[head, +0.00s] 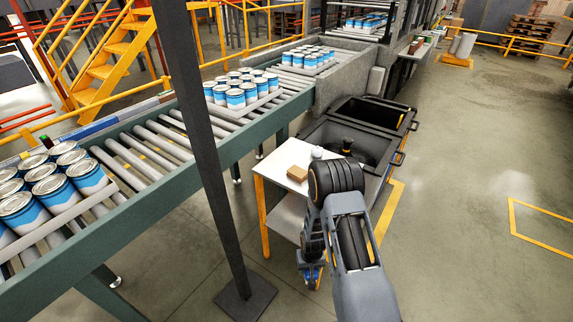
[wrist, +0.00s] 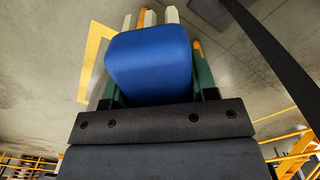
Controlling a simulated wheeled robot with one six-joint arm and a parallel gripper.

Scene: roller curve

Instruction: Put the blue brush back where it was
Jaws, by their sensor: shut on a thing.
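The blue brush (wrist: 148,62) fills the middle of the wrist view, its rounded blue body between the green fingers of my gripper (wrist: 155,80). Pale and orange parts stick out beyond it at the top of that view. My gripper is shut on it. In the head view my gripper (head: 312,276) hangs low beside the small table, pointing down, and a bit of blue shows there. The brush is mostly hidden by my arm in that view. I cannot tell from these frames which spot the brush came from.
A small table (head: 278,162) with a brown block (head: 297,173) and a white bottle (head: 317,153) stands beside the gripper. Black bins (head: 408,121) stand behind it. A dark post (head: 212,150) and the roller conveyor (head: 150,150) with cans are left. Floor at right is clear.

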